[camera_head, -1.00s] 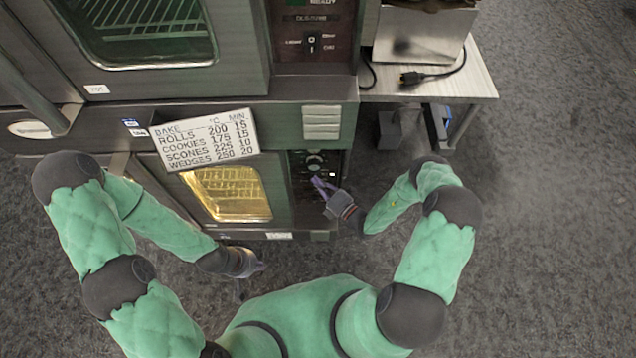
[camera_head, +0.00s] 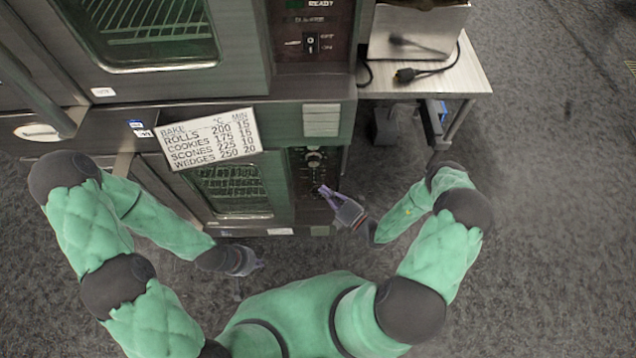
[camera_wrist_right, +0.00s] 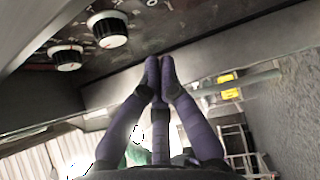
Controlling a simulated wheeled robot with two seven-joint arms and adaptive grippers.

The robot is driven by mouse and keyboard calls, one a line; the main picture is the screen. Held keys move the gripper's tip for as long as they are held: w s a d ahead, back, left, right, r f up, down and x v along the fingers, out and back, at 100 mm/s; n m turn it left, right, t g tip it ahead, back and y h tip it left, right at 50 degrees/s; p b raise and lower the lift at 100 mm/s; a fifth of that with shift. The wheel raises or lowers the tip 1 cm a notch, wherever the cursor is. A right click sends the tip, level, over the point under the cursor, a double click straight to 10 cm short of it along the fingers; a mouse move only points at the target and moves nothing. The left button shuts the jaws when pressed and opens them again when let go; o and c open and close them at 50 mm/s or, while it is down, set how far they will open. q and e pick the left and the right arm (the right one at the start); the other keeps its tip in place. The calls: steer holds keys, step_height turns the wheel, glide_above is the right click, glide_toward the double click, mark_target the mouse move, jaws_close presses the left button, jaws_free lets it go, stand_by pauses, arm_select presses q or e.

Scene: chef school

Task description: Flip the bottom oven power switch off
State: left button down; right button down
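The upper oven (camera_head: 145,30) is above, with its own rocker switch (camera_head: 311,42). A baking chart (camera_head: 207,139) hangs over the top of the lower oven door. A side table (camera_head: 440,78) with a cable stands at right. Floor to the right is clear.

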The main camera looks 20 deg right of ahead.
steer(key=p+v, duration=0.1)
steer(key=v, duration=0.5)
steer(key=shift+r, duration=0.5)
steer(key=shift+a, duration=0.15)
